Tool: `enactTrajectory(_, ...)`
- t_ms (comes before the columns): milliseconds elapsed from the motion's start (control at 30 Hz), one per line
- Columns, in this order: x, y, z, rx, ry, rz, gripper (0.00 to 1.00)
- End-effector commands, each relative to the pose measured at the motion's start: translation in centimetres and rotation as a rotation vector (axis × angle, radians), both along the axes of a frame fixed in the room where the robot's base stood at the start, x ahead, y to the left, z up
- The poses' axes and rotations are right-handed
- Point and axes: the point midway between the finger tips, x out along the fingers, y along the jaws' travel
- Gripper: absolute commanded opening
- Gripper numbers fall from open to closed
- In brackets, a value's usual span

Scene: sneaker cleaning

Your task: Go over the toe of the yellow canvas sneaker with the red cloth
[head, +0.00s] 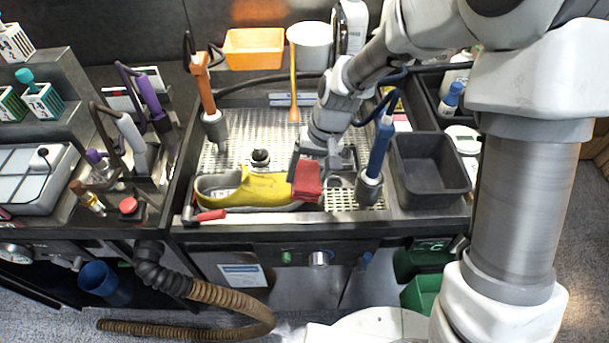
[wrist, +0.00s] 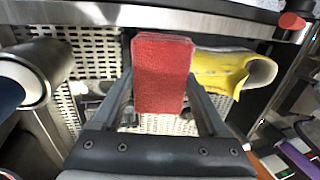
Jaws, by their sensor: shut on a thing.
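The yellow canvas sneaker (head: 257,188) lies on the perforated metal tray of the station, its opening to the left and its toe to the right in the head view. My gripper (head: 311,160) is shut on the red cloth (head: 307,181), which is at the sneaker's toe end and hides part of it. In the wrist view, the red cloth (wrist: 161,75) is held between the two fingers of my gripper (wrist: 160,98), and the yellow sneaker (wrist: 218,70) lies right beside and partly behind it. I cannot tell whether the cloth presses on the toe.
A blue-handled tool (head: 378,150) stands upright just right of my gripper. A red-handled tool (head: 210,215) lies at the front edge. An empty dark bin (head: 431,139) is on the right.

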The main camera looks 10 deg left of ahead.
Motion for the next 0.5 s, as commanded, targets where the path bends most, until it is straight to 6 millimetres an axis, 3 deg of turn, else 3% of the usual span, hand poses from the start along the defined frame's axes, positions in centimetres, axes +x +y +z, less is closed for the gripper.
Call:
enactTrajectory(133,0.15,-0.33,1.71,0.0,-0.001,-0.001,0.32)
enactTrajectory(500,0.19,-0.43,1.87,0.0,-0.001,-0.001,0.32)
